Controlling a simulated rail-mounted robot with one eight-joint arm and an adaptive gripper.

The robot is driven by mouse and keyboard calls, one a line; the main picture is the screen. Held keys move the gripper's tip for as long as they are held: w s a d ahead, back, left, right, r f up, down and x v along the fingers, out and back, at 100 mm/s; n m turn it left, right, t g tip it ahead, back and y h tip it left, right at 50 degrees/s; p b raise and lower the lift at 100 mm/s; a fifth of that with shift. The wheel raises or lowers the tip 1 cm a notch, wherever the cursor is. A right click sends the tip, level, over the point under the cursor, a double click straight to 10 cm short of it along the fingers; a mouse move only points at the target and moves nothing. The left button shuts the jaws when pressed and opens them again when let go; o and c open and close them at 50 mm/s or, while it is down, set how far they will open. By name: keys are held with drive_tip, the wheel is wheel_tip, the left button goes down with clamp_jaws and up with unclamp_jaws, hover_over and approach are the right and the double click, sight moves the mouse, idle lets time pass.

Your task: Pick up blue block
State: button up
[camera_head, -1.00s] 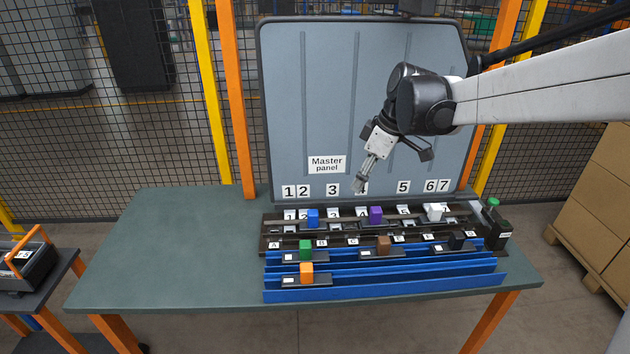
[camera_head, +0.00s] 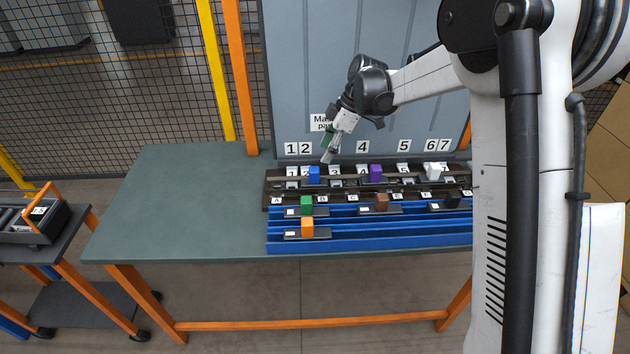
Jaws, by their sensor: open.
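The blue block (camera_head: 314,174) sits in the back row of the dark rack (camera_head: 268,196), near its left end, by the number 2 slot. My gripper (camera_head: 327,158) is open and empty, just above and slightly right of the blue block. It looks apart from the block, but the exact gap is hard to tell. The fingers are small and thin in this view.
A purple block (camera_head: 375,173) and a white block (camera_head: 432,171) stand right in the same row. Green (camera_head: 306,204), brown (camera_head: 381,202) and orange (camera_head: 307,227) blocks sit in front. The grey master panel (camera_head: 290,100) rises behind. The table's left side (camera_head: 170,200) is clear.

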sight(316, 169)
drive_tip(key=x, duration=0.3)
drive_tip(key=shift+r, duration=0.1)
drive_tip(key=shift+s+p+x, duration=0.2)
drive_tip(key=shift+x, duration=1.15)
drive_tip(key=shift+s+p+x, duration=0.15)
drive_tip(key=shift+x, duration=1.15)
drive_tip(key=shift+a, duration=0.1)
clamp_jaws()
